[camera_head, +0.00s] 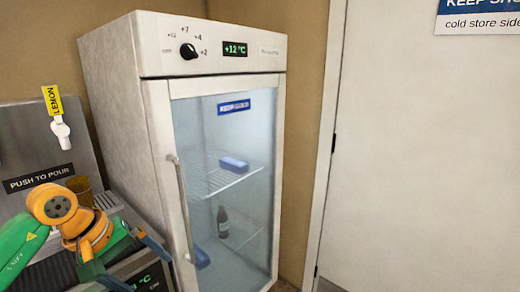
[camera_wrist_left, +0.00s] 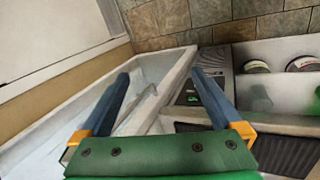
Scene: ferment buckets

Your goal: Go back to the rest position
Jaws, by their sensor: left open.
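My left gripper (camera_head: 135,266) is low at the left in the head view, in front of the drink dispenser and left of the fridge door. Its two blue fingers are spread apart with nothing between them. The left wrist view shows the same open fingers (camera_wrist_left: 160,76), with the fridge's door handle (camera_wrist_left: 143,106) in the background between them. The white fridge (camera_head: 115,75) stands upright with its glass door apparently shut. Its display (camera_head: 235,50) reads +12 °C, and a black knob (camera_head: 188,51) sits left of it. My right gripper is in neither view.
A dispenser panel (camera_head: 50,150) marked PUSH TO POUR has a white tap with a yellow LEMON tag (camera_head: 53,100). A brownish cup (camera_head: 80,187) stands below, partly hidden by my arm. The fridge handle (camera_head: 182,205) juts out nearby. A pale door (camera_head: 430,150) is at the right.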

